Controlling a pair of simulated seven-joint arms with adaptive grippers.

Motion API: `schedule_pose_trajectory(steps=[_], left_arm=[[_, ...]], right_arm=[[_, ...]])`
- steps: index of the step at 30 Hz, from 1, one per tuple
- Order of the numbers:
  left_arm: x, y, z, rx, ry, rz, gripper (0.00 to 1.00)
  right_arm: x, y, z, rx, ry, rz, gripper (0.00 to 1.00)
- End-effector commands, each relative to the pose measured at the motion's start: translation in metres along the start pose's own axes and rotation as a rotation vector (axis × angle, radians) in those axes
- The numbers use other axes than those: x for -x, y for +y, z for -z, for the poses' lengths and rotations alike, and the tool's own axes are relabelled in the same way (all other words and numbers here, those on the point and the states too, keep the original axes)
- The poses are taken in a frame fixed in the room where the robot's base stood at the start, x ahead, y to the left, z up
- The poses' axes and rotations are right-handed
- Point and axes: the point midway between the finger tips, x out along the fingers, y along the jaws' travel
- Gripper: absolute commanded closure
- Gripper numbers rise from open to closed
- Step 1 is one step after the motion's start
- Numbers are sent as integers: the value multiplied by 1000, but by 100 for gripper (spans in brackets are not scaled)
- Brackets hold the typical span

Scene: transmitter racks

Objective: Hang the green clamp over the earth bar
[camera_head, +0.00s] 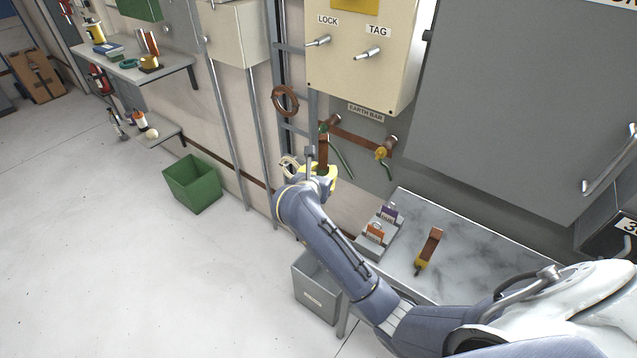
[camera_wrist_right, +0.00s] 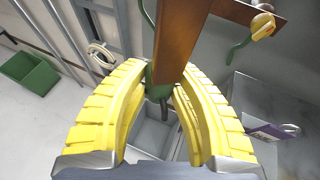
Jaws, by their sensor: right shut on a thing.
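The green clamp is a flat copper-brown strap (camera_head: 323,152) with a green handle. My right gripper (camera_head: 318,178) has its yellow fingers shut around the handle. In the right wrist view the strap (camera_wrist_right: 177,45) rises from between the fingers (camera_wrist_right: 160,100). The copper earth bar (camera_head: 355,138) runs on the wall below the "EARTH BAR" label (camera_head: 366,112). The strap's upper end is at the bar's left end; I cannot tell whether it is hooked over or only in front. My left gripper is not in view.
A yellow clamp (camera_head: 381,152) sits at the bar's right end. A brown clamp with a yellow handle (camera_head: 430,250) and a grey holder (camera_head: 378,232) with tagged locks rest on the marble-look table (camera_head: 460,268). A grey bin (camera_head: 318,288) stands below.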

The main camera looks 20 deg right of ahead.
Motion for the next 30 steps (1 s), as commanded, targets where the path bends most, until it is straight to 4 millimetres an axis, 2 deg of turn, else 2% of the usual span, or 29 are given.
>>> schedule_pose_trajectory(steps=[1,5,12,21,30], left_arm=[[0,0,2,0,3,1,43],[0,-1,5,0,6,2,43],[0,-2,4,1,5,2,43],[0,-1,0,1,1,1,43],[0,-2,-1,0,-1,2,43]], right_arm=[[-8,0,5,-29,3,72,100],[-22,-3,18,-103,4,248,100],[-23,-1,34,-198,2,472,100],[-18,3,38,-238,-1,568,100],[-31,-2,33,-238,-3,572,100]])
